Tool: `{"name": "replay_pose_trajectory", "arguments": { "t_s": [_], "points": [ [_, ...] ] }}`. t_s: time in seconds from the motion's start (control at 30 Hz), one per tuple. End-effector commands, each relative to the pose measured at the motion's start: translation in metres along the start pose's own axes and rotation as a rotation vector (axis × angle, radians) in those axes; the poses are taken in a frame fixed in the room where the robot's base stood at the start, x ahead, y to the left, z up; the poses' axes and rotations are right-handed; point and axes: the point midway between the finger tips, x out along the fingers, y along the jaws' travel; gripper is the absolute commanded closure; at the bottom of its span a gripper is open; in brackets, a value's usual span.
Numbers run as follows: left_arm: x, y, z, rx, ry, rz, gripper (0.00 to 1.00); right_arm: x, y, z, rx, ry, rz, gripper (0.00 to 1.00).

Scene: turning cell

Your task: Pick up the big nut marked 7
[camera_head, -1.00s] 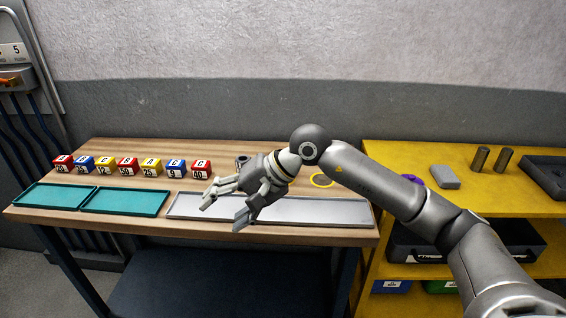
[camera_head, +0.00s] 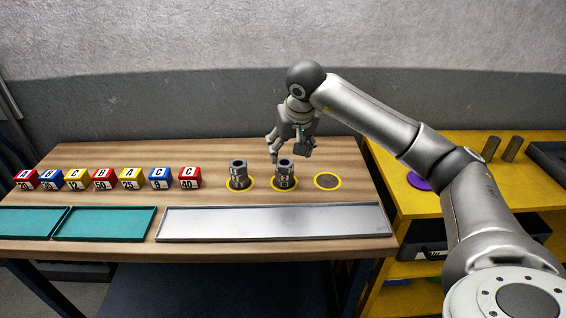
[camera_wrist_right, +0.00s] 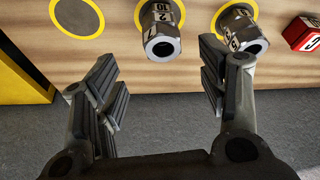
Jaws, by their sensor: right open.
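Two dark grey hex nut pieces stand upright on yellow-ringed spots on the wooden table: a middle one (camera_head: 284,174) and one to its left (camera_head: 238,174). In the right wrist view the middle piece (camera_wrist_right: 160,38) shows markings like 2 and 10. My right gripper (camera_head: 289,157) is open and empty, just above and behind the middle piece in the head view. Its spread fingers (camera_wrist_right: 160,90) show in the wrist view. My left gripper is out of view.
A third yellow-ringed spot (camera_head: 327,181) is empty. Several lettered cubes (camera_head: 103,179) stand in a row at left. Teal trays (camera_head: 105,223) and a long grey tray (camera_head: 275,222) line the front edge. A yellow shelf (camera_head: 430,200) adjoins at right.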

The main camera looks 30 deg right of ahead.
Motion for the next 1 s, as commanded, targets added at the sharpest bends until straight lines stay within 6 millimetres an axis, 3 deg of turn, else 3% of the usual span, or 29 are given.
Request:
{"name": "replay_pose_trajectory", "arguments": {
  "t_s": [0.1,0.2,0.53,0.8,1.0],
  "points": [
    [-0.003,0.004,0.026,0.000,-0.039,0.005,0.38,0.012,0.000,0.000,0.001,-0.001,0.000,0.34],
    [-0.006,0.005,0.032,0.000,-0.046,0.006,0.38,0.018,-0.001,0.000,0.001,-0.002,0.000,0.34],
    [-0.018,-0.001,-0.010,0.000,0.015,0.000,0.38,0.062,-0.002,-0.001,0.001,-0.002,-0.001,0.34],
    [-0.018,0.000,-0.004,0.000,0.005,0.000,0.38,0.067,-0.002,-0.001,0.000,0.001,-0.001,0.34],
    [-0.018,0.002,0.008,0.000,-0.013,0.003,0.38,0.067,-0.002,-0.001,0.000,0.001,-0.002,0.57]
  ]
}}
